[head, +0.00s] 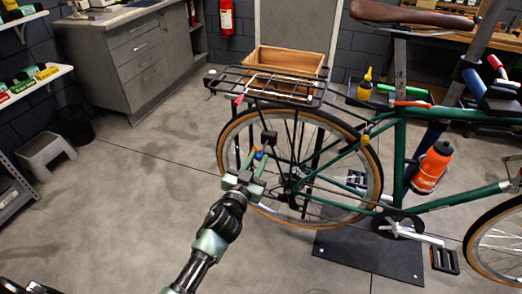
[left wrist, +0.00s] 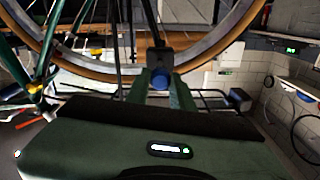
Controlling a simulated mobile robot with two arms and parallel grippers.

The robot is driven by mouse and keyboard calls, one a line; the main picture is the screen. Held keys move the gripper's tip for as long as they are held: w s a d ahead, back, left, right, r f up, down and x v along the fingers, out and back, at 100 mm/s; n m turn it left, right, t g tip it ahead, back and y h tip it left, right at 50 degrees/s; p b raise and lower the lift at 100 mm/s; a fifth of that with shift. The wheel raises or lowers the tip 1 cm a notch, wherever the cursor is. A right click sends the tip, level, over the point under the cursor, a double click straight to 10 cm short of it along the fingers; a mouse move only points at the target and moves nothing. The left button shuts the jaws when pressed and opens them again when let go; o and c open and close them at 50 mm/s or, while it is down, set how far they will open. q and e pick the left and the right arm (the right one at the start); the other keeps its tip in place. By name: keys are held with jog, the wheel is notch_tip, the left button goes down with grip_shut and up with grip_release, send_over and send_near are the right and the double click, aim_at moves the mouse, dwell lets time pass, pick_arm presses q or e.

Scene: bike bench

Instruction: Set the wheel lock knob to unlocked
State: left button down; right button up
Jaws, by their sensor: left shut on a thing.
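The green bicycle's rear wheel (head: 222,150) stands in the middle of the head view. A small blue knob (head: 259,155) shows at its left side; in the left wrist view the blue knob (left wrist: 161,79) sits below a dark block (left wrist: 160,57) close to the tyre. My left gripper (head: 255,163) reaches up to the wheel from below. Its green fingers (left wrist: 161,90) are shut on the blue knob, one on each side. The knob's setting cannot be read. My right gripper is in neither view.
A black rear rack (head: 232,82) sits above the wheel, with a wooden crate (head: 318,61) behind it. An orange bottle (head: 433,168) is on the frame. A black stand plate (head: 370,257) lies below. The floor to the left is clear as far as a grey stool (head: 47,150).

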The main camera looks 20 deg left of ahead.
pick_arm(q)
jog(key=shift+f, duration=0.15)
jog(key=c, duration=1.2)
grip_release()
jog(key=shift+s, duration=0.1)
jog(key=s, duration=0.8)
jog(key=shift+a+b, duration=0.15)
jog(key=shift+b, duration=0.2)
